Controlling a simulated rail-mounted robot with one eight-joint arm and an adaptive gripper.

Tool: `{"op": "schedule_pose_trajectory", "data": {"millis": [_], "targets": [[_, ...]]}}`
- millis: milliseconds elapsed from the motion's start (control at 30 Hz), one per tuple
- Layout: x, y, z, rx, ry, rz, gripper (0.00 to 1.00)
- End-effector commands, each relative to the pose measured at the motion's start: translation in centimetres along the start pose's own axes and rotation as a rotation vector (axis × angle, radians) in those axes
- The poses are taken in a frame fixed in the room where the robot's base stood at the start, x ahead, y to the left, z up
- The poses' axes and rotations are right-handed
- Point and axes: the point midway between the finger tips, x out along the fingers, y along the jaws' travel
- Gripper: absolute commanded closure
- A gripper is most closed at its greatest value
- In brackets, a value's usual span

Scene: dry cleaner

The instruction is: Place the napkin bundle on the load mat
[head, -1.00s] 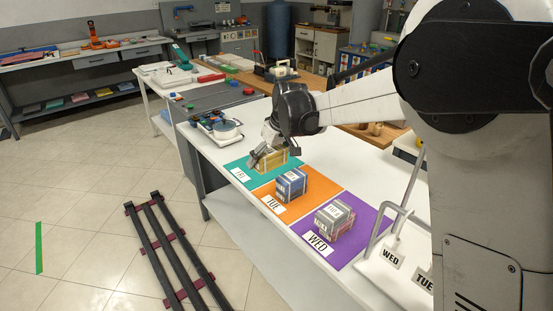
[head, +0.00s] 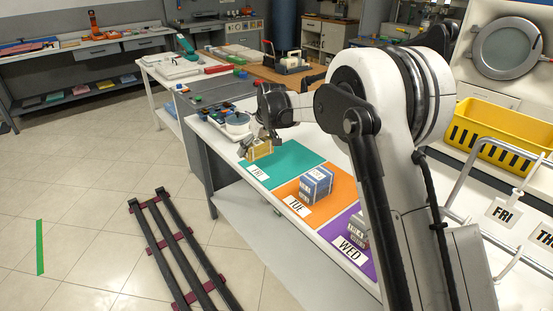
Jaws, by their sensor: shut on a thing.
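My gripper (head: 256,141) is shut on a yellow-tan banded bundle (head: 262,150) in the head view. The bundle shows over the far-left corner of the teal mat (head: 292,158), labelled FRI; it looks lifted, but its height is hard to tell. A blue-grey bundle (head: 317,184) sits on the orange mat (head: 338,190), labelled TUE. A grey bundle (head: 359,231) on the purple mat (head: 345,228), labelled WED, is partly hidden by my arm. No mat is marked as the load mat, and I cannot tell which bundle is of napkins.
A tray with a round pale dish (head: 237,122) stands just beyond the bundle. A yellow slotted crate (head: 500,133) sits at the right, below a round machine door (head: 508,47). A white rack with day tags (head: 503,212) is at the front right. Dark rails (head: 178,245) lie on the floor.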

Motion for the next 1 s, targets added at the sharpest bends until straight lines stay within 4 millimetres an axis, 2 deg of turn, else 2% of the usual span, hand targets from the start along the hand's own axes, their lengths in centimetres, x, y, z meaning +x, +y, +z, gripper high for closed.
{"op": "schedule_pose_trajectory", "data": {"millis": [33, 300, 500, 667, 1000], "targets": [[0.7, 1.2, 0.1, 0.004, 0.000, 0.001, 0.34], [3.9, 6.4, 0.7, 0.003, 0.001, 0.001, 0.34], [5.4, 8.8, 0.9, 0.001, 0.000, 0.000, 0.34], [5.9, 9.2, 1.1, 0.001, 0.000, -0.001, 0.34], [9.3, 9.2, 2.5, 0.000, 0.000, 0.000, 0.34]]}}
